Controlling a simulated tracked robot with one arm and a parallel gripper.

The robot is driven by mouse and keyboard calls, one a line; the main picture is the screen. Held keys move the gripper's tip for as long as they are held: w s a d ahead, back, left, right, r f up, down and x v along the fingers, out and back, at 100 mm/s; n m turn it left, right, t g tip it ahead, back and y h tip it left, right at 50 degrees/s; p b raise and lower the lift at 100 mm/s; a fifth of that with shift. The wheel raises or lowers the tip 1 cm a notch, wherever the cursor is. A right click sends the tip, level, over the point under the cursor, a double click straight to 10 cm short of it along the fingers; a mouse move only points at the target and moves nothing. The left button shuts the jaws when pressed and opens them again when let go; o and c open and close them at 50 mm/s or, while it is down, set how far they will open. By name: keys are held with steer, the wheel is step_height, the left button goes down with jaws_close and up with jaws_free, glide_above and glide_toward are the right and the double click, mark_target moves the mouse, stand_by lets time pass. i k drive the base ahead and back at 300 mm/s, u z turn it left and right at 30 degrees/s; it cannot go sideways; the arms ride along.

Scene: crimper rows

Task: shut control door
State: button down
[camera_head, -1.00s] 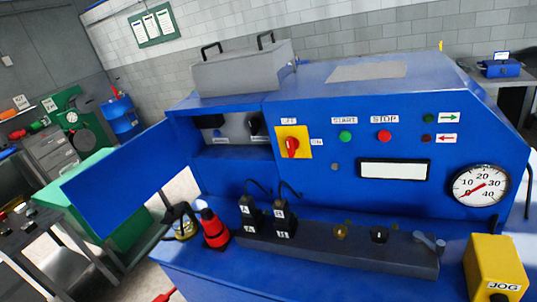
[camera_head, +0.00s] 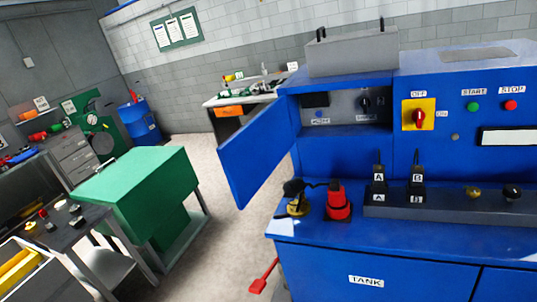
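The control door (camera_head: 262,152) is a flat blue panel on the left side of the blue machine (camera_head: 345,165). It stands open, swung out to the left and toward me from its hinge side by the control compartment. The open compartment (camera_head: 345,108) shows a grey panel with a dark knob, a dark square and a blue button. My gripper is not visible in the head camera view, so its state and its distance from the door cannot be seen.
A red-and-black cone-like object (camera_head: 338,203) and a small brass-and-black item (camera_head: 296,200) stand on the machine's ledge below the door. A red-ended handle (camera_head: 262,280) sticks out low.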

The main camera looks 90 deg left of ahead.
mark_target(249, 157)
steer(key=k, duration=1.35)
steer(key=u, duration=1.5)
steer(key=i, duration=1)
steer(key=u, duration=0.65)
steer(key=k, duration=0.4)
steer(key=u, duration=0.2)
